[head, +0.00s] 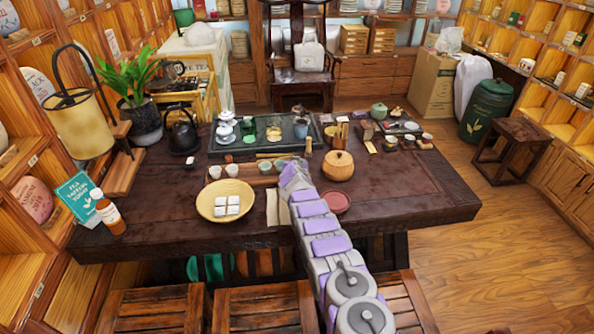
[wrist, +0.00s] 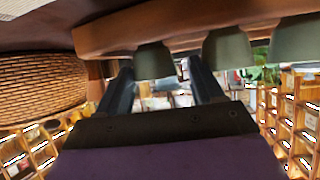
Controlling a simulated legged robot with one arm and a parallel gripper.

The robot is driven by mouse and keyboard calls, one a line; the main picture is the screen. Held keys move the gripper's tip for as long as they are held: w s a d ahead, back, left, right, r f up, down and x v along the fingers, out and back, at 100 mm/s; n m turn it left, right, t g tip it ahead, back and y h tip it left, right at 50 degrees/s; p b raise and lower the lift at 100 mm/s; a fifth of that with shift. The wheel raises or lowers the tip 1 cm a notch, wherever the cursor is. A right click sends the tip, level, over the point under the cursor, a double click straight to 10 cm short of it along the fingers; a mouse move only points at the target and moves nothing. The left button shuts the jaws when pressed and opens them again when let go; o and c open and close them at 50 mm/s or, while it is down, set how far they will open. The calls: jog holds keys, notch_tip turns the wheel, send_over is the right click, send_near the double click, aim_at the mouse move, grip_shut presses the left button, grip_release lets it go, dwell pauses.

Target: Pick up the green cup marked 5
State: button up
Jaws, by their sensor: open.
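The wrist view shows the scene upside down. Three dull green cups hang in a row along a wooden tray (wrist: 120,36): one cup (wrist: 154,60) at the left, a middle cup (wrist: 228,47) and a right cup (wrist: 298,40). I cannot read a 5 on any of them. My gripper (wrist: 160,66) is open, and the left cup shows between its two dark fingers. I cannot tell whether they touch it. In the head view, my arm reaches over the table to the right end of the small cup row, and its fingers are not clear there.
A woven round basket (wrist: 40,88) is close at the left in the wrist view. On the dark table (head: 400,190), a lidded round pot (head: 338,166) and a red dish (head: 335,202) stand right of my arm; a shallow yellow bowl (head: 208,210) stands left. The table's right front is clear.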

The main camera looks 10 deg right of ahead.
jog(key=shift+d, duration=0.25)
jog(key=shift+c, duration=0.3)
jog(key=shift+d, duration=0.1)
jog(key=c, duration=0.3)
jog(key=shift+a, duration=0.2)
jog(key=c, duration=0.4)
jog(key=shift+c, duration=0.2)
